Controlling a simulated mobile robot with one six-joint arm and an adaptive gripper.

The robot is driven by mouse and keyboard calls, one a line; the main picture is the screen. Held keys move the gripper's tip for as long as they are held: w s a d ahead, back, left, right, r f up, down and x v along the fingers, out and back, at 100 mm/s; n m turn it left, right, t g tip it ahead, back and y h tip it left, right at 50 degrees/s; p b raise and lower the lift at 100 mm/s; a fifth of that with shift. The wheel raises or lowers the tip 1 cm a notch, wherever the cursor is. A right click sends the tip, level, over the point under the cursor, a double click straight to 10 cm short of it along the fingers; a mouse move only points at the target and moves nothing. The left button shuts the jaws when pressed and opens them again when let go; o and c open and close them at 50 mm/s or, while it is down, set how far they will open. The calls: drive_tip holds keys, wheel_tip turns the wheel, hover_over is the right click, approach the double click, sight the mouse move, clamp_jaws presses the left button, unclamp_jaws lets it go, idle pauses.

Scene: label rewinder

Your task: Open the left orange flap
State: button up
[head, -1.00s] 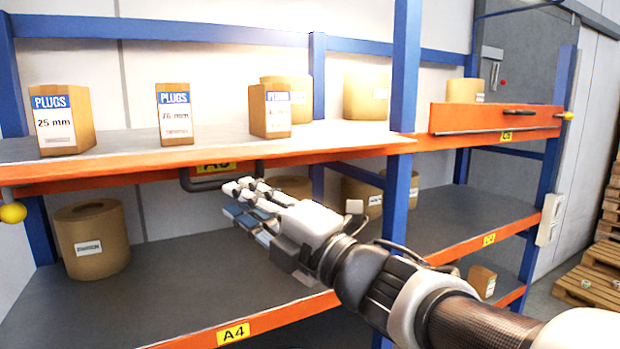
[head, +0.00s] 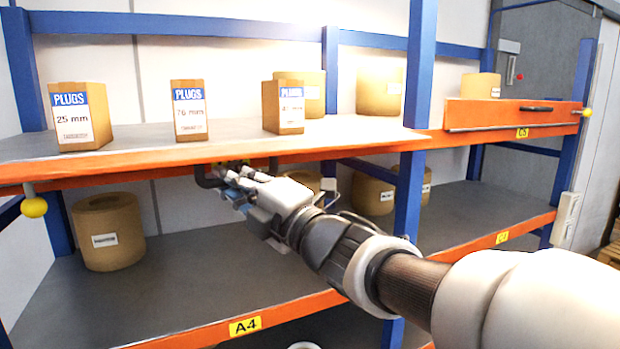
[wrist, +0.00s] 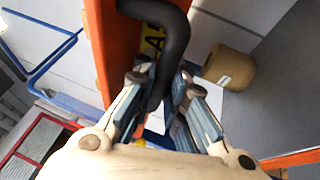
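The left orange flap (head: 110,172) shows as a long, narrow orange strip along the front of the upper left shelf. A dark bent handle (head: 203,180) hangs under it, and in the wrist view the black handle (wrist: 172,40) runs down between my fingers beside an orange board (wrist: 101,40). My gripper (head: 230,174) is at the handle, just under the strip. In the wrist view the fingers of my gripper (wrist: 163,82) stand apart on either side of the bar, with no clear grip on it. My gripper covers part of the handle in the head view.
Plug boxes, including the 76 mm box (head: 189,110), stand on the upper shelf. A blue post (head: 417,130) rises close behind my arm. The right orange flap (head: 510,113) stands upright. A cardboard roll (head: 108,232) sits on the lower shelf (head: 190,290), which has free room.

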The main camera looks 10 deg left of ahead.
clamp_jaws()
drive_tip(key=shift+r, duration=0.1)
drive_tip(key=r+h+p, duration=0.1)
drive_tip(key=p, duration=0.3)
drive_tip(key=shift+s+d+r+m+g, duration=0.1)
drive_tip(key=shift+s+m+g, duration=0.05)
drive_tip(key=shift+m+g, duration=0.15)
drive_tip(key=h+p, duration=0.1)
drive_tip(key=p, duration=0.2)
drive_tip(key=r+m+g+p, duration=0.1)
drive_tip(key=p, duration=0.3)
drive_tip(key=shift+s+d+r+h, duration=0.15)
drive_tip(key=shift+s+d+h, duration=0.05)
drive_tip(key=shift+s+h, duration=0.2)
